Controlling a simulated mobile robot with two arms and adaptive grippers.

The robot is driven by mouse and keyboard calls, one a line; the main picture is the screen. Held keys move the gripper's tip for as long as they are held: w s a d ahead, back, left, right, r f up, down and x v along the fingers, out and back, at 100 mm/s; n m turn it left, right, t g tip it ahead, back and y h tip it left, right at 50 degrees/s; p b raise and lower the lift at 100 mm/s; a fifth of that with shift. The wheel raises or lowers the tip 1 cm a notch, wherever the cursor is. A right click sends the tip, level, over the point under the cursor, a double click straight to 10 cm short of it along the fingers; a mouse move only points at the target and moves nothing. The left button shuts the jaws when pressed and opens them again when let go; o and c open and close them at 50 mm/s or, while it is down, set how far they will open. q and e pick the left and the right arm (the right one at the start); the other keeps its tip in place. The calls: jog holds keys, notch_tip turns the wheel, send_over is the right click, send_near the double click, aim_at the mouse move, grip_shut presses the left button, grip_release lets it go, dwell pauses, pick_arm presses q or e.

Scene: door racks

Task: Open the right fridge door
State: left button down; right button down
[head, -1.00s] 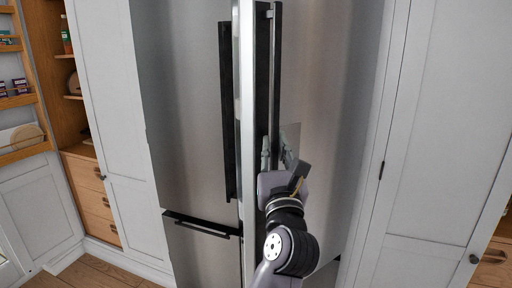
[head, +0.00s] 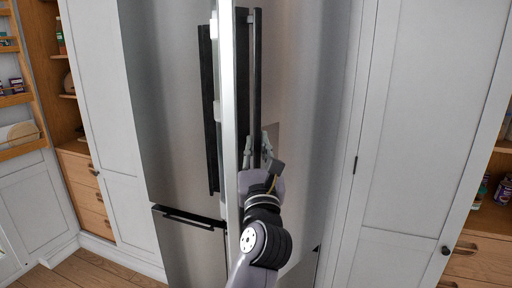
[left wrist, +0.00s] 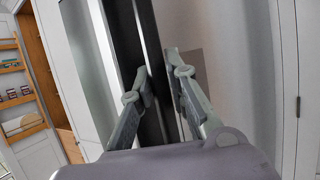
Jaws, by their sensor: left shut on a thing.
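The right fridge door (head: 310,100) is stainless steel and stands ajar, with its pale edge (head: 228,130) turned toward me. Its long dark vertical handle (head: 256,85) is near that edge. My left gripper (head: 258,150) is shut on the handle at its lower part. In the left wrist view the two grey fingers (left wrist: 158,75) lie on either side of the dark handle bar (left wrist: 154,45). My right gripper does not show.
The left fridge door (head: 170,100) with its black handle (head: 208,110) is shut, above a lower drawer front (head: 190,245). White cabinet doors (head: 425,130) flank the fridge. Wooden shelves with jars stand at both sides. Wood floor (head: 90,272) shows at lower left.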

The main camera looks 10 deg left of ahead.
aim_at(258, 102)
pick_arm(q)
jog(key=c, duration=1.6)
grip_release()
jog(key=shift+d+r, duration=0.1)
notch_tip(258, 102, up, 10)
jog(key=shift+c, duration=0.5)
